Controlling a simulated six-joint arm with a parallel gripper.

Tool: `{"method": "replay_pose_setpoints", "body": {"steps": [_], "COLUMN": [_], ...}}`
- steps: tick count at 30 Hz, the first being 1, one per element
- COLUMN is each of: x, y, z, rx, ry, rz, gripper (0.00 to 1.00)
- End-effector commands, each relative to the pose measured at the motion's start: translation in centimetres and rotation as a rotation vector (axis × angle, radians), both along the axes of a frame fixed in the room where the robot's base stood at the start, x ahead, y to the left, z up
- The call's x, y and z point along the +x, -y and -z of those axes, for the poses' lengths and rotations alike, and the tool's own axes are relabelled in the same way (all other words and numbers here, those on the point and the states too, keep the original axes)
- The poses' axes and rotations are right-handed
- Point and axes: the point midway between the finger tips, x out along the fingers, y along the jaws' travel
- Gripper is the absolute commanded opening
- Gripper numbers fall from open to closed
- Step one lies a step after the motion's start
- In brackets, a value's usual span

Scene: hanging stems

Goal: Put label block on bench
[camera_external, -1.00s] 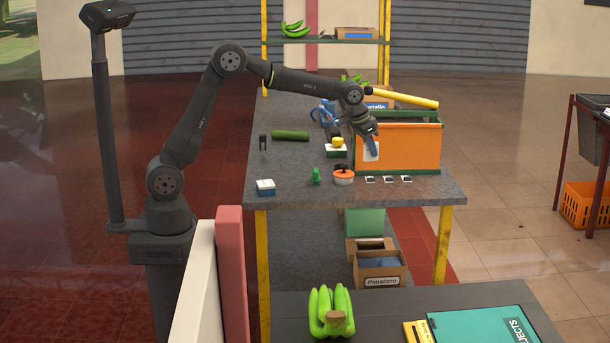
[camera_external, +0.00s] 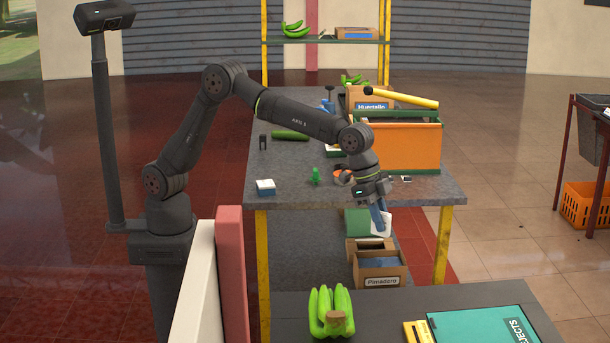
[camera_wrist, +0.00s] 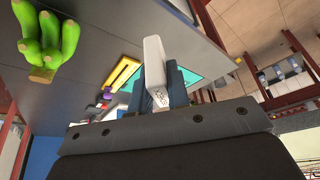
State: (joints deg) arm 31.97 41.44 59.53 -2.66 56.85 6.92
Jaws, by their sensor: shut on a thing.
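My gripper (camera_external: 380,212) is shut on a white block (camera_external: 385,224), which I take to be the label block. In the external view they hang in the air past the near edge of the grey bench (camera_external: 300,191). In the wrist view the pale block (camera_wrist: 154,62) stands between the blue fingers of my gripper (camera_wrist: 160,82), with small dark marks low on its face. A second dark grey surface (camera_external: 460,297) lies nearer the camera; the frames do not show which surface the task calls the bench.
Green bananas (camera_external: 330,312), a yellow item (camera_external: 416,333) and a teal board (camera_external: 480,330) lie on the near surface. They also show in the wrist view, bananas (camera_wrist: 45,45) at left. An orange crate (camera_external: 410,148) stands on the grey bench. Cartons (camera_external: 380,270) stand below.

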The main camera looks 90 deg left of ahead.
Motion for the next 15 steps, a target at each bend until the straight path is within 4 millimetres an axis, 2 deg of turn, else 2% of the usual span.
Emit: {"method": "replay_pose_setpoints", "body": {"steps": [1, 3, 9, 15], "x": [-0.9, -1.8, -3.9, -3.8], "y": [1.6, 3.2, 6.5, 6.2], "z": [0.0, 0.0, 0.0, 3.4], "rx": [-0.001, 0.000, -0.002, 0.000], "ry": [0.001, 0.001, 0.002, -0.002], "rz": [0.031, 0.064, 0.130, 0.126], "gripper": [0.00, 0.00, 0.00, 0.00]}}
